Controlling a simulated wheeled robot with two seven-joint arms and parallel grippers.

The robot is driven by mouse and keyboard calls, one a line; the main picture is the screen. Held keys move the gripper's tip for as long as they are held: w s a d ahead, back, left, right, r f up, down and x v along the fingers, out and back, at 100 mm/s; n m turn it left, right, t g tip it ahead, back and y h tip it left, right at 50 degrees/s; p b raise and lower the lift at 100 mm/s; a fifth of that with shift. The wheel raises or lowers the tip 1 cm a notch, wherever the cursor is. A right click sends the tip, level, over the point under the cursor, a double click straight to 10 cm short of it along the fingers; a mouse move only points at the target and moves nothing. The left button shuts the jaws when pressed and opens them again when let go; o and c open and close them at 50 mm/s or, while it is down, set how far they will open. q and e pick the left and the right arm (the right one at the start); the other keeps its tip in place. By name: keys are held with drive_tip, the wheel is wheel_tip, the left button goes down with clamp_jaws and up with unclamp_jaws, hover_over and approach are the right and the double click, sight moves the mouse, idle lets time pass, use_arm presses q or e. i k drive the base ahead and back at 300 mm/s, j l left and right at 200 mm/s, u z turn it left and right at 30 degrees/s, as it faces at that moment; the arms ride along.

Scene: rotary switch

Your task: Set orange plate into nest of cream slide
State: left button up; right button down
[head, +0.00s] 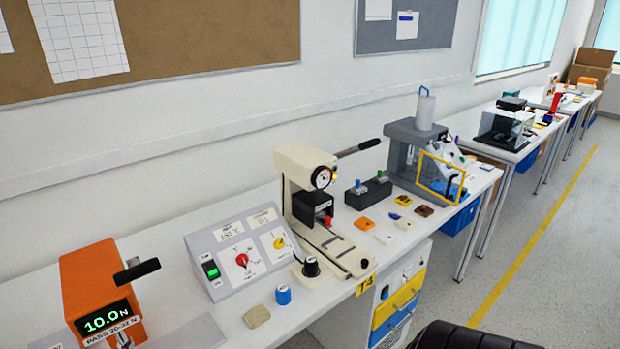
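An orange plate (364,223) lies flat on the white table, just right of the cream press (300,180). The cream slide (338,250) runs out from under the press toward the table's front edge. Dark bracket-like marks show on top of the slide where the nest appears to be, and I see no plate there. The nest's exact shape is too small to tell. Neither of my grippers is in view.
A grey control box (240,252) and black knob (311,267) stand left of the slide. A blue knob (283,294) and beige block (257,316) sit near the front. Small coloured plates lie right of the orange plate, before a grey machine with a yellow frame (440,178).

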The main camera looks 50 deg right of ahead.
sight(355, 262)
drive_tip(key=z, duration=2.05)
drive_tip(key=i+l+u, duration=0.1)
drive_tip(key=i+l, duration=0.2)
drive_tip(key=l, duration=0.1)
